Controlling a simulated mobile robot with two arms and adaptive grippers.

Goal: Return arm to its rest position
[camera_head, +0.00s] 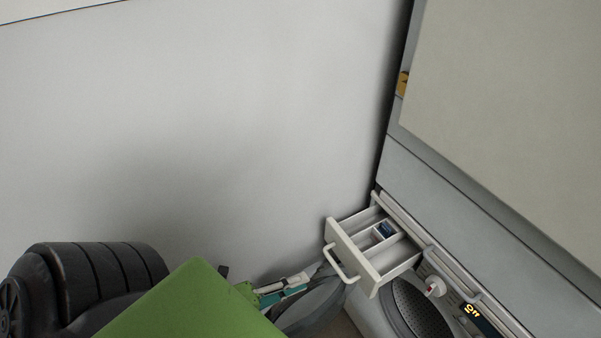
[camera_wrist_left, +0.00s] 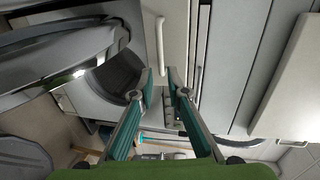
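My left gripper (camera_head: 300,283), with teal fingers, is at the bottom of the head view, left of the pulled-out detergent drawer (camera_head: 348,247). The green cover of my left arm shows behind it. In the left wrist view the two fingertips (camera_wrist_left: 161,72) are apart with nothing held between them. The drawer's white handle (camera_head: 342,272) is just right of the fingers in the head view and also shows in the left wrist view (camera_wrist_left: 131,33). The gripper does not hold the handle. My right gripper is not in view.
The washer's round door (camera_head: 312,307) stands open close to the gripper and also shows in the left wrist view (camera_wrist_left: 55,62). The washer panel has a knob (camera_head: 436,287) and a lit display (camera_head: 473,311). A bare wall (camera_head: 220,110) fills the left side.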

